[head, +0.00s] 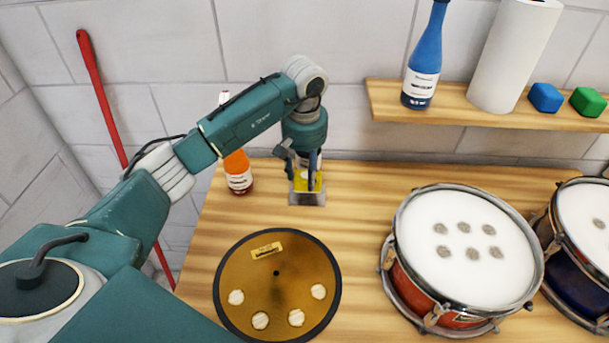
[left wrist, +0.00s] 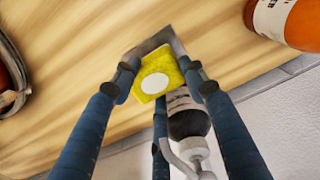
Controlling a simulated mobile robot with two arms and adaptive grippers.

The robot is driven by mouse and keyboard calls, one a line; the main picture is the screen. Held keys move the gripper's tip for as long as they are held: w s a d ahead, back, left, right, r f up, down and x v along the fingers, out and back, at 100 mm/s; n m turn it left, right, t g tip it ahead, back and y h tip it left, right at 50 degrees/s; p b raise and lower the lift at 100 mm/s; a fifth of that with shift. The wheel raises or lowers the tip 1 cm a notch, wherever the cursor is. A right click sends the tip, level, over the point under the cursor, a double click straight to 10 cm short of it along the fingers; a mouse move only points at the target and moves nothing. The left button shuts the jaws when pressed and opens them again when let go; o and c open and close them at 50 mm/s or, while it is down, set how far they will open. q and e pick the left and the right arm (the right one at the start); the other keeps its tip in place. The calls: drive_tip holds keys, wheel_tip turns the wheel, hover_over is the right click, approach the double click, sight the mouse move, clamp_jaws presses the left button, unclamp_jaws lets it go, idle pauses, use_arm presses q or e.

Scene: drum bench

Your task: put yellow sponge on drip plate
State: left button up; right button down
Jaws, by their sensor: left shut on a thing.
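The yellow sponge (head: 308,181) is at the back of the wooden bench, between the fingers of my left gripper (head: 307,170). A small grey metal plate (head: 307,199), apparently the drip plate, is right under or just in front of the sponge. Its edge also shows beyond the sponge in the left wrist view (left wrist: 152,43). I cannot tell whether the sponge touches it. My right gripper is not in view.
An orange bottle (head: 238,174) stands left of the gripper. A brown disc with pale spots (head: 276,290) lies in front. A red drum (head: 465,245) stands right. Bare bench lies between the disc and drum.

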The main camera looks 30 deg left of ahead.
sight(304, 173)
use_arm(q)
drive_tip(key=shift+w+a+r, duration=0.1)
drive_tip(key=shift+w+a, duration=0.05)
drive_tip(key=shift+w, duration=0.15)
wheel_tip(304, 173, down, 3)
drive_tip(key=shift+f+p, duration=0.2)
drive_tip(key=shift+p, duration=0.85)
drive_tip(key=shift+a+f, duration=0.1)
drive_tip(key=shift+f, duration=0.15)
drive_tip(key=o, duration=0.9)
drive_tip(key=shift+o, duration=0.2)
drive_tip(key=shift+r, duration=0.2)
drive_tip(key=r+b, duration=0.1)
drive_tip(key=r, duration=0.2)
drive_tip(key=r+b, duration=0.1)
drive_tip(key=r, duration=0.3)
drive_tip(key=r+b, duration=0.1)
drive_tip(key=r, duration=0.2)
drive_tip(key=shift+s+d+r+b, duration=0.25)
drive_tip(key=shift+s+b, duration=0.1)
drive_tip(key=shift+b, duration=0.05)
drive_tip(key=shift+s+r, duration=0.1)
drive_tip(key=shift+r, duration=0.55)
